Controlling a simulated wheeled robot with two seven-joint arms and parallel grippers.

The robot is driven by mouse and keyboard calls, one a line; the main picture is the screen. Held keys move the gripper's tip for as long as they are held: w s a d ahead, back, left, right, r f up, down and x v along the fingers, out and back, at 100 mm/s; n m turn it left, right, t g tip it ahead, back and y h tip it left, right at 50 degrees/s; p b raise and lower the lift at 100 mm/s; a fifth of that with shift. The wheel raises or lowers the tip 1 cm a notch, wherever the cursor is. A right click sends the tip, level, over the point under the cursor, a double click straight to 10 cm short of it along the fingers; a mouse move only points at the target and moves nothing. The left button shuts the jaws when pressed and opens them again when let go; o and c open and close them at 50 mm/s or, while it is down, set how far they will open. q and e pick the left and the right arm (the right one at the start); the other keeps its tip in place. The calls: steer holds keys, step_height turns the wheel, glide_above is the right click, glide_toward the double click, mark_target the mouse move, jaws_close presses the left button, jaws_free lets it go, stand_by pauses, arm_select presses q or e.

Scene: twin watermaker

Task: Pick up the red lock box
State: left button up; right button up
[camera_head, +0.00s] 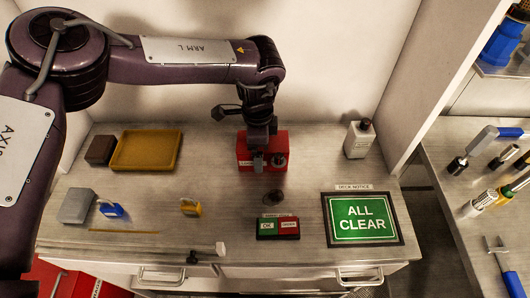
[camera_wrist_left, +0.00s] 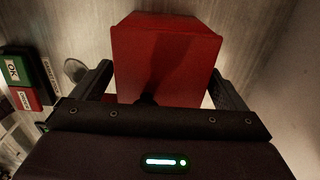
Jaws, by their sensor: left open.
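The red lock box (camera_head: 246,156) stands upright on the grey worktop, near the back wall. In the left wrist view the red box (camera_wrist_left: 165,55) fills the space between my gripper's fingers. My left gripper (camera_head: 262,160) has come down from above, in front of the box in the head view. In the left wrist view my left gripper (camera_wrist_left: 165,88) is open, with one finger on each side of the box. I cannot tell whether the fingers touch it. My right gripper is not in view.
A white bottle (camera_head: 359,139) stands right of the box. A green and red block (camera_head: 278,228) and an ALL CLEAR sign (camera_head: 362,218) lie in front.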

arm_select(q)
steer(key=c, duration=0.5)
steer(key=shift+w, duration=0.1)
steer(key=c, duration=0.7)
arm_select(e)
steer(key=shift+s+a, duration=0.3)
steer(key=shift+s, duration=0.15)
arm_select(q)
steer(key=shift+o, duration=0.2)
steer(key=shift+r, duration=0.15)
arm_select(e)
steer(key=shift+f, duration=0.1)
arm_select(q)
step_height(320, 180, up, 9)
steer(key=shift+f+b, duration=0.1)
steer(key=shift+b, duration=1.1)
steer(key=shift+r, duration=0.55)
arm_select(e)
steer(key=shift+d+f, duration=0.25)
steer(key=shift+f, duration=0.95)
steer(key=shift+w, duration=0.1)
arm_select(q)
steer(key=shift+f+b, duration=1.05)
steer(key=shift+f, duration=0.9)
steer(key=shift+f+b, duration=1.65)
steer(key=shift+f, duration=1.45)
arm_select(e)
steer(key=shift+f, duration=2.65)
